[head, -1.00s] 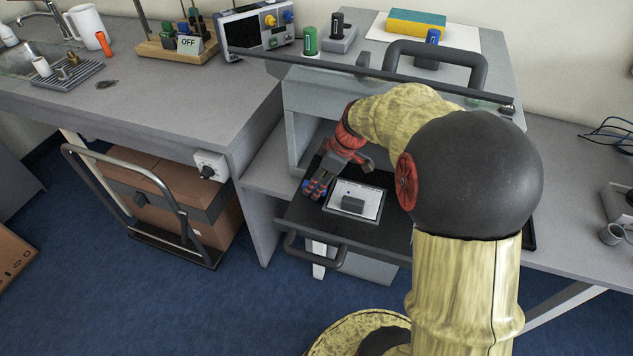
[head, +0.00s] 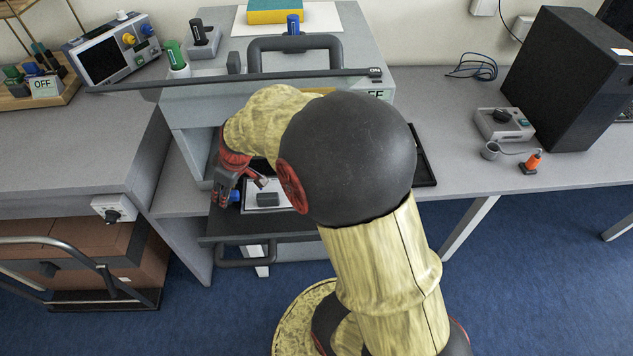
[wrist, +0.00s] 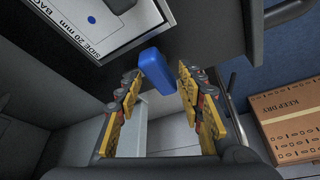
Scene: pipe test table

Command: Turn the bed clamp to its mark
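A blue clamp handle (wrist: 155,70), which I take to be the bed clamp, sticks out at the edge of the dark bed (wrist: 215,35) in the wrist view. It also shows as a small blue piece (head: 235,195) in the head view. My gripper (wrist: 160,78) has its yellow-and-grey fingers apart, one on each side of the handle. A narrow gap shows on the right; contact on the left is unclear. In the head view my gripper (head: 238,186) hangs over the left of the pulled-out bed. I cannot make out the clamp's mark.
A trolley with a cardboard box (head: 70,250) stands at left.

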